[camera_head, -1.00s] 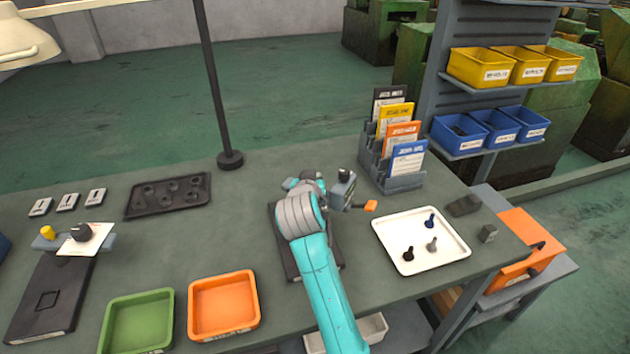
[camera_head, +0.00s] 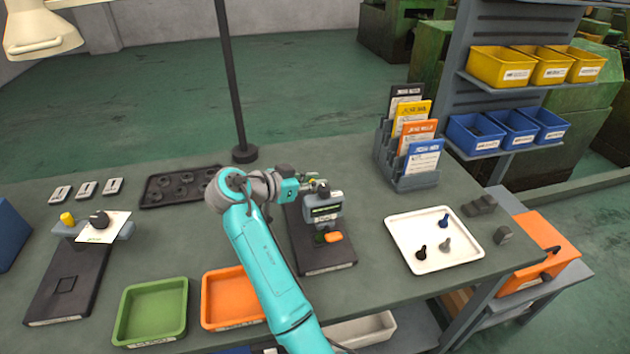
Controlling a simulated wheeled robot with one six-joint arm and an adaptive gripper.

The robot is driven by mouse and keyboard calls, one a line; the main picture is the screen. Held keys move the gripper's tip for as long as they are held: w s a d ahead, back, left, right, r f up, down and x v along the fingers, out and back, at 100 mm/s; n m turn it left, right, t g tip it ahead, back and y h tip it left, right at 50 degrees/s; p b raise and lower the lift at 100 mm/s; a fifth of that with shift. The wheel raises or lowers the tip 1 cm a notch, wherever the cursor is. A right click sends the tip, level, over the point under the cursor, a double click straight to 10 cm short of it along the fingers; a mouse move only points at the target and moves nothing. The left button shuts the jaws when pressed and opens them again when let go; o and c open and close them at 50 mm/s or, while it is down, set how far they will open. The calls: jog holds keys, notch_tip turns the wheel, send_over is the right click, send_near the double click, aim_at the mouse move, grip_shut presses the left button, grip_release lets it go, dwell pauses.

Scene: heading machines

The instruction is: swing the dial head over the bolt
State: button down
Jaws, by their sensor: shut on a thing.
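The dial head (camera_head: 322,207) is a grey block with a small dark display, and an orange part (camera_head: 333,238) sits at its lower front. It stands over the dark base plate (camera_head: 327,262) of its stand. My gripper (camera_head: 316,184) is at the back of the dial head, shut on it; the fingers are small and partly hidden. Something dark and green shows just below the head, left of the orange part, but I cannot tell whether it is the bolt.
A green bin (camera_head: 150,312) and an orange bin (camera_head: 230,298) are at the front. A second dark stand (camera_head: 65,285) with a white card is at left. A card rack (camera_head: 411,180) stands behind right, a lamp pole (camera_head: 232,90) behind left.

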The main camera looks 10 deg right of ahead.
jog(key=shift+a+f+g, duration=0.1)
jog(key=shift+a+g, duration=0.05)
jog(key=shift+g, duration=0.25)
jog(key=c, duration=1)
grip_release()
jog(key=v, duration=1.2)
jog(key=shift+a, duration=0.1)
